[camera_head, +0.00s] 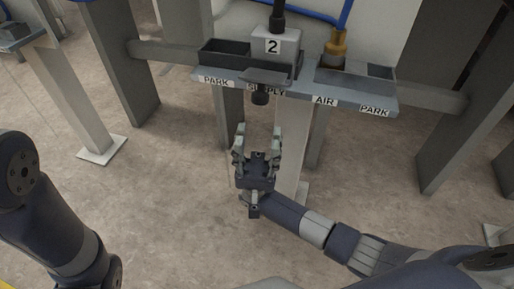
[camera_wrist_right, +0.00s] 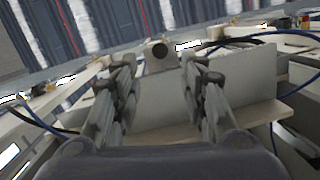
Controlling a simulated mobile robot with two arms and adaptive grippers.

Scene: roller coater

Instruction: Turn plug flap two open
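A grey block marked 2 (camera_head: 277,50) stands on the station shelf, with a black connector (camera_head: 278,17) and hose coming out of its top. A dark grey flap (camera_head: 266,76) juts out at the front of the block, over the SUPPLY label. My left gripper is not in view.
The shelf (camera_head: 215,77) carries PARK, SUPPLY and AIR labels. A brass fitting (camera_head: 336,45) with a blue hose stands at the right of block 2. Grey posts (camera_head: 122,65) flank the shelf on both sides. The floor (camera_head: 165,185) in front is clear.

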